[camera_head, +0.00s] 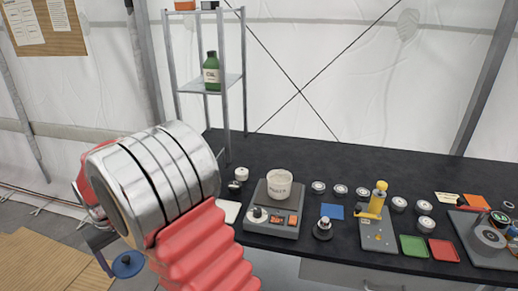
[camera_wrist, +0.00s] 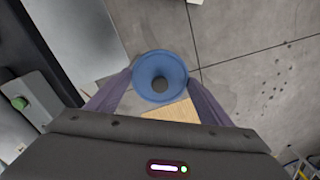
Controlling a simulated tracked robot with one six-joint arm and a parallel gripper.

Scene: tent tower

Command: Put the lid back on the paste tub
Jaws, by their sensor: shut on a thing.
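The paste tub (camera_head: 279,183) is a white, lettered cup standing upright on a grey bench device. Its top looks open, with pale content inside. A round blue lid (camera_head: 127,264) with a dark centre shows low at the left of the head view. It also shows in the wrist view (camera_wrist: 160,62). My gripper (camera_wrist: 160,88) is shut on the lid, one finger on each side of it. The lid is held in the air off the bench's left end, well away from the tub. My arm hides most of the gripper in the head view.
The black bench (camera_head: 330,160) carries several white-topped jars, a blue square (camera_head: 332,211), a yellow-topped device (camera_head: 378,200) and green and red trays. A shelf rack (camera_head: 245,80) with a green bottle (camera_head: 212,72) stands behind its left end. Floor lies below the lid.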

